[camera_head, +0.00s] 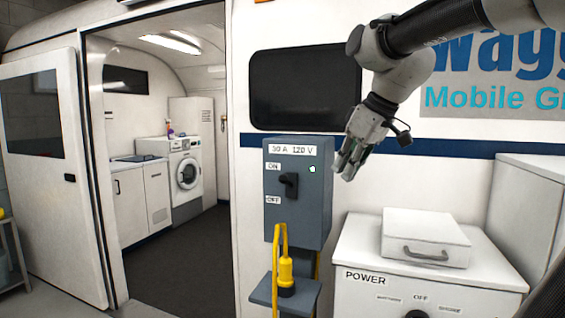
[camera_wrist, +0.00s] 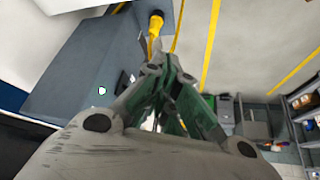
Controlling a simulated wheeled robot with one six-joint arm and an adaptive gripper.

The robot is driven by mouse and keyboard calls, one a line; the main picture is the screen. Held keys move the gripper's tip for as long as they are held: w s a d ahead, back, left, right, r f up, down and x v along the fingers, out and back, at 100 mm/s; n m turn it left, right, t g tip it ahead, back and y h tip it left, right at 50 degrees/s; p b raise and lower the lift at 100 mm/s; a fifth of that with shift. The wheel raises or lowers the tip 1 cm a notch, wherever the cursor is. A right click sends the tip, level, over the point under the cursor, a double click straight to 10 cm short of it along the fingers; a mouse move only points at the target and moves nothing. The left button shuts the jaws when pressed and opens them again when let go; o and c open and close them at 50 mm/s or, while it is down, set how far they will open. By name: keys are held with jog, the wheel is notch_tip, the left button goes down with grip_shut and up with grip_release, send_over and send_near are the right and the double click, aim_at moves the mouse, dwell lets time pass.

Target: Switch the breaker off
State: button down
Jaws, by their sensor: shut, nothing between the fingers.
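The breaker box (camera_head: 297,215) is a blue-grey case on a post in front of the van wall, labelled 30 A 120 V. Its black switch handle (camera_head: 289,185) sits on the front between the ON label (camera_head: 273,166) and the OFF label (camera_head: 273,200), pointing up and nearer ON. A small green light (camera_head: 312,169) shows on the face. My gripper (camera_head: 346,170) is shut and empty, just right of the box and apart from it in the head view. In the wrist view the gripper (camera_wrist: 165,75) points past the box (camera_wrist: 85,60), and the light (camera_wrist: 102,91) shows; the handle is hard to make out.
A yellow plug and cable (camera_head: 285,268) hang below the box over a small shelf (camera_head: 285,295). A white POWER cabinet (camera_head: 430,270) with a lidded case (camera_head: 425,238) stands at right. The open van doorway is at left, with a washing machine (camera_head: 186,172) inside.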

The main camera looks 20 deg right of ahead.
jog(key=w+a+r+n+y, duration=0.2)
jog(key=w+a+r+n, duration=0.3)
jog(key=w+r, duration=0.5)
jog(key=w+a, duration=0.1)
jog(key=w, duration=0.1)
jog(key=shift+w+n+t+y, duration=0.3)
jog(key=shift+w+n, duration=0.05)
jog(key=shift+n, duration=0.05)
send_over(283, 176)
notch_tip(283, 176, down, 10)
jog(key=shift+a+f, duration=0.1)
jog(key=shift+f, duration=0.1)
jog(key=shift+w+f, duration=0.1)
jog(key=shift+f, duration=0.45)
